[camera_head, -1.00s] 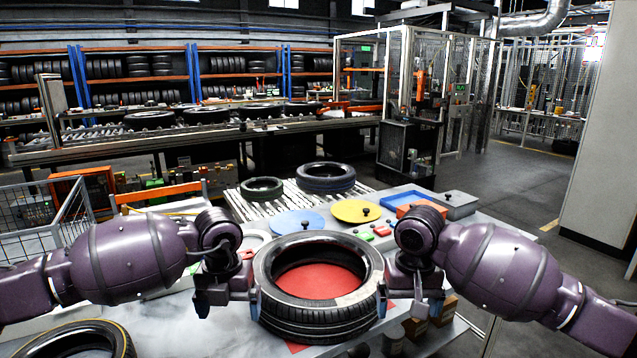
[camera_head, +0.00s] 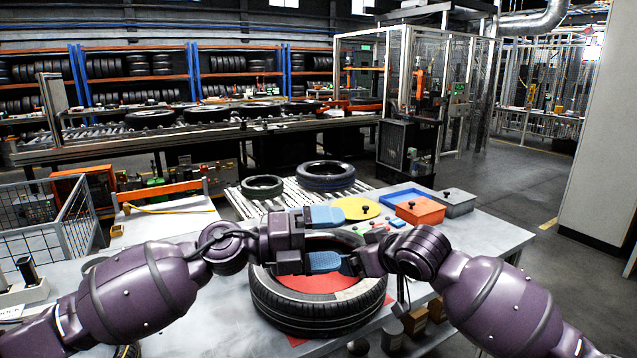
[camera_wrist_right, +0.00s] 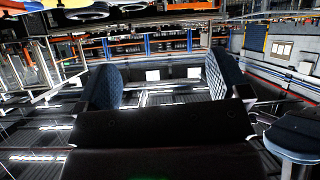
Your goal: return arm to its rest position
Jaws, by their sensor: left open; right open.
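A black tyre (camera_head: 318,312) lies flat on a red mat (camera_head: 316,283) on the near table. My left gripper (camera_head: 325,239) is above the tyre's far half. Its two blue fingers are spread apart and point right, with nothing between them. My right gripper, at the end of the arm coming in from the right, is just right of the left gripper above the tyre; its fingers are hard to make out in the head view. The right wrist view shows the right gripper (camera_wrist_right: 166,85) with its fingers wide apart and empty.
A yellow disc (camera_head: 354,208), an orange box (camera_head: 420,210) and a grey box (camera_head: 455,202) stand on the table's far right. Two tyres lie on a roller conveyor (camera_head: 292,192) beyond. A wire basket (camera_head: 45,222) stands at left. The table's right part is clear.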

